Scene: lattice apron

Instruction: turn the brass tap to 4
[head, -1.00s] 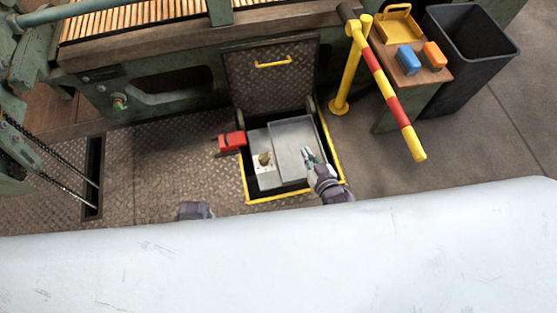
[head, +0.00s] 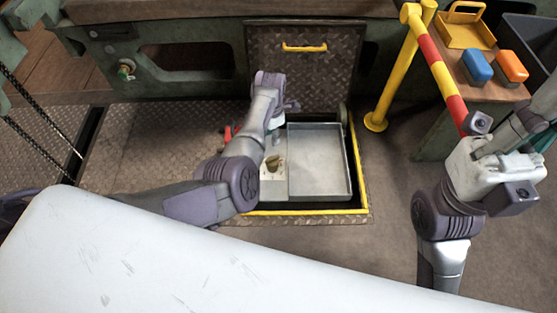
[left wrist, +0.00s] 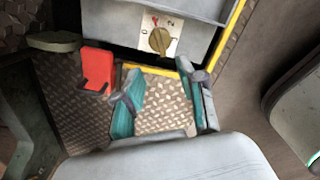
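The brass tap (head: 273,163) sits on a white plate (head: 272,183) in the open floor pit, left of a grey metal tray. My left gripper (head: 277,128) hangs over the pit's left side behind the tap in the head view. In the left wrist view its teal fingers (left wrist: 163,82) are apart and empty, with the tap beyond them. My right gripper (head: 530,132) is at the far right; its fingers are partly hidden.
The pit has a yellow edge (head: 310,212) and a raised hatch lid (head: 305,75) behind. The grey tray (head: 320,165) fills its right part. A red block (left wrist: 98,69) lies beside the pit. A yellow post (head: 395,80) with a striped bar stands right. A pale surface is in front.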

